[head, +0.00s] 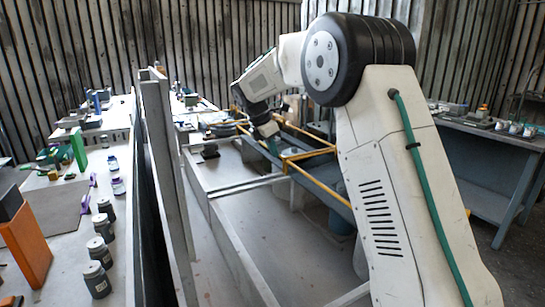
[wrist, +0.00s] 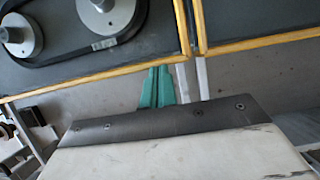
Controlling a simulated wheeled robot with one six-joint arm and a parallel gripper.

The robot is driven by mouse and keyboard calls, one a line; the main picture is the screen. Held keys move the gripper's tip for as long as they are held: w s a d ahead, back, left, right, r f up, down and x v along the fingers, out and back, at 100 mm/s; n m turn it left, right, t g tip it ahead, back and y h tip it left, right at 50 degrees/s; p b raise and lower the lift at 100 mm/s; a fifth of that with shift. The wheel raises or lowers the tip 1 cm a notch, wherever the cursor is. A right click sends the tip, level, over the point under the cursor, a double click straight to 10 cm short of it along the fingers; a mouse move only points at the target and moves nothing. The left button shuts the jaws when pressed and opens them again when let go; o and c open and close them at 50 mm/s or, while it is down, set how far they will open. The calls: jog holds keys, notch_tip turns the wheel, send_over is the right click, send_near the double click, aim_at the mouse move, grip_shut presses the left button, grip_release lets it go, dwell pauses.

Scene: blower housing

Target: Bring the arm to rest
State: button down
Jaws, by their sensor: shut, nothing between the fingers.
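My gripper (wrist: 157,88) shows in the wrist view as two teal fingers, pressed together with nothing between them. The fingertips are close to the yellow edge of a dark panel (wrist: 60,75), seen from above; I cannot tell whether they touch it. In the head view my arm reaches up and forward, then bends down, with the gripper (head: 272,146) beside the yellow frame (head: 310,155). My wrist housing hides what lies below the fingers in the wrist view.
Two round pulleys (wrist: 105,15) with a black belt sit on the dark panel. To the left, a grey partition (head: 160,130) stands beside a bench with several jars (head: 96,280) and an orange block (head: 27,245). A workbench (head: 490,135) stands at right. The grey surface (head: 265,220) in front is largely clear.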

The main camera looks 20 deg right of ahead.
jog(key=a+v, duration=0.1)
jog(key=v, duration=0.7)
jog(key=s+a+f+m+y, duration=0.1)
jog(key=s+m, duration=0.5)
jog(key=s, duration=1)
jog(key=s+a+f+m+y, duration=0.1)
jog(key=s+f+m, duration=0.3)
jog(key=s, duration=1.1)
jog(key=s+a+f+m+y, duration=0.1)
jog(key=s+m, duration=0.7)
jog(key=s, duration=0.8)
jog(key=shift+s+f+m+y, duration=0.2)
jog(key=shift+f+y, duration=0.15)
jog(key=shift+f, duration=0.15)
jog(key=shift+s+f+m+y, duration=0.2)
jog(key=shift+f+y, duration=0.15)
jog(key=shift+f, duration=0.15)
jog(key=shift+s+r+t, duration=0.2)
jog(key=shift+r+t, duration=0.3)
